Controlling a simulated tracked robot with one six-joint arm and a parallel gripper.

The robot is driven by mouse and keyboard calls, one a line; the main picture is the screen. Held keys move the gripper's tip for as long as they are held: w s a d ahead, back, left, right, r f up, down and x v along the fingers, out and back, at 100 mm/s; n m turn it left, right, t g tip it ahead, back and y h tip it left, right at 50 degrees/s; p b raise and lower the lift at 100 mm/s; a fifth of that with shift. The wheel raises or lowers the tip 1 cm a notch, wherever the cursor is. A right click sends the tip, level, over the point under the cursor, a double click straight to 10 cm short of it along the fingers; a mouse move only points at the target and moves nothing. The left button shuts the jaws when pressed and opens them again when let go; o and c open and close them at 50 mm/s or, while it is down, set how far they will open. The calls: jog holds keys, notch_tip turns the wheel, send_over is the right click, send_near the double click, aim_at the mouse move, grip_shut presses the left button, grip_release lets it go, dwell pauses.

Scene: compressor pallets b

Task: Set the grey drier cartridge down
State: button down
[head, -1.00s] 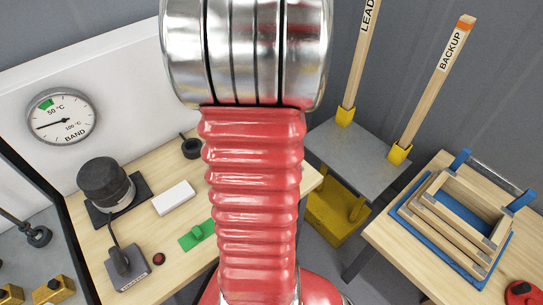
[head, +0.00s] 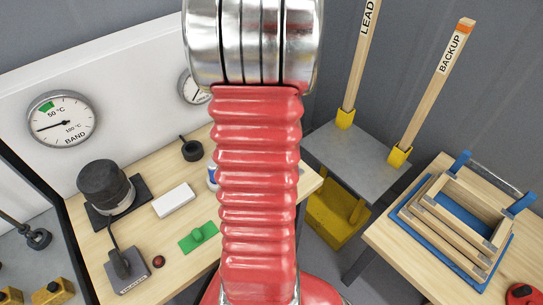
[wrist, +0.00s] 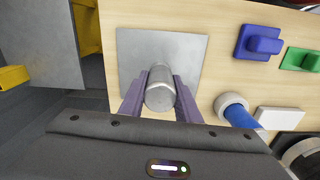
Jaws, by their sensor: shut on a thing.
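The grey drier cartridge (wrist: 160,90) is a smooth metallic cylinder, seen nearly end-on in the wrist view. My gripper (wrist: 160,80) is shut on it, with a purplish finger on each side. Beyond the cartridge lies a square grey plate (wrist: 130,45) on the wooden bench (wrist: 225,20). The cartridge overlaps the middle of this plate in the picture. I cannot tell whether its far end touches the plate. In the head view my red arm hides the gripper, the cartridge and the plate.
The bench edge is just left of the plate. A dark heater (head: 105,186) stands at the bench's left.

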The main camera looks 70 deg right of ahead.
jog(key=shift+f, duration=0.1)
jog(key=c, duration=1.3)
grip_release()
jog(key=shift+c, duration=0.2)
notch_tip(320, 180, up, 12)
jog(key=shift+r, duration=0.15)
